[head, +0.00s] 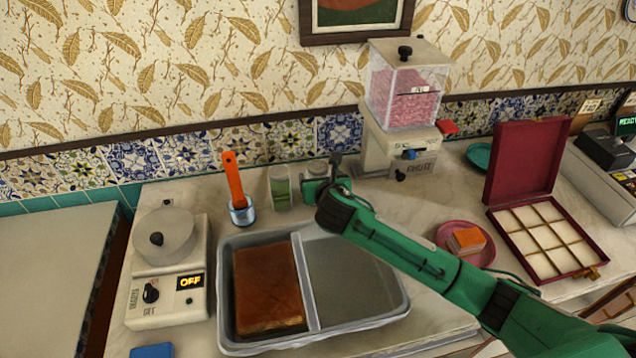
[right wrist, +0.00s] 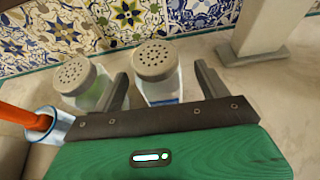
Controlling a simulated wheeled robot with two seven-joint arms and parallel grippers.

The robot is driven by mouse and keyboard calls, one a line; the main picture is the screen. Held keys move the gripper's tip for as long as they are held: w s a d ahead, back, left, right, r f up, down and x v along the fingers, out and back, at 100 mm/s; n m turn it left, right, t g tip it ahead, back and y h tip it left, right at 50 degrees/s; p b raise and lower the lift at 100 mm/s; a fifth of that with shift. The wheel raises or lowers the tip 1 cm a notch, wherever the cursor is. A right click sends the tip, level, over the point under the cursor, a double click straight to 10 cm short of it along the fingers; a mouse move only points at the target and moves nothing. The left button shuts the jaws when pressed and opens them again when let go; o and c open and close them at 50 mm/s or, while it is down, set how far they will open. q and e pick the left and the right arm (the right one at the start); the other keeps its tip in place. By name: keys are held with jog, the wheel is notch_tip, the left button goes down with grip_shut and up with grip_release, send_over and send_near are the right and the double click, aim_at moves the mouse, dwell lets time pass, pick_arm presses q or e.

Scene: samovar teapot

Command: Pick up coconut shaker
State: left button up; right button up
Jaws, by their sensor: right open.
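Two shakers with perforated grey lids stand near the tiled wall. The one with pale contents, which looks like the coconut shaker (right wrist: 154,64), is between the fingers of my right gripper (right wrist: 162,84) in the right wrist view. The fingers are open on either side of it, and its lower part is hidden by the gripper body. In the head view this shaker (head: 317,169) shows only partly behind my right gripper (head: 324,174). The green-filled shaker (head: 280,187) stands just to its left, outside the left finger. My left gripper is not in view.
An orange-handled tool in a small blue-rimmed cup (head: 242,213) stands left of the shakers. A grey two-part tray (head: 226,330) lies in front. The pink-filled dispenser (head: 400,110) stands to the right, and a scale-like device (head: 165,265) to the left.

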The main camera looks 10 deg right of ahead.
jog(key=shift+p+x, duration=0.45)
jog(key=shift+x, duration=2.1)
jog(key=shift+s+a+f, duration=0.1)
jog(key=shift+a+f, duration=0.05)
jog(key=shift+f, duration=0.05)
jog(key=c, duration=1)
jog(key=shift+c, duration=1.1)
jog(key=shift+r, duration=0.1)
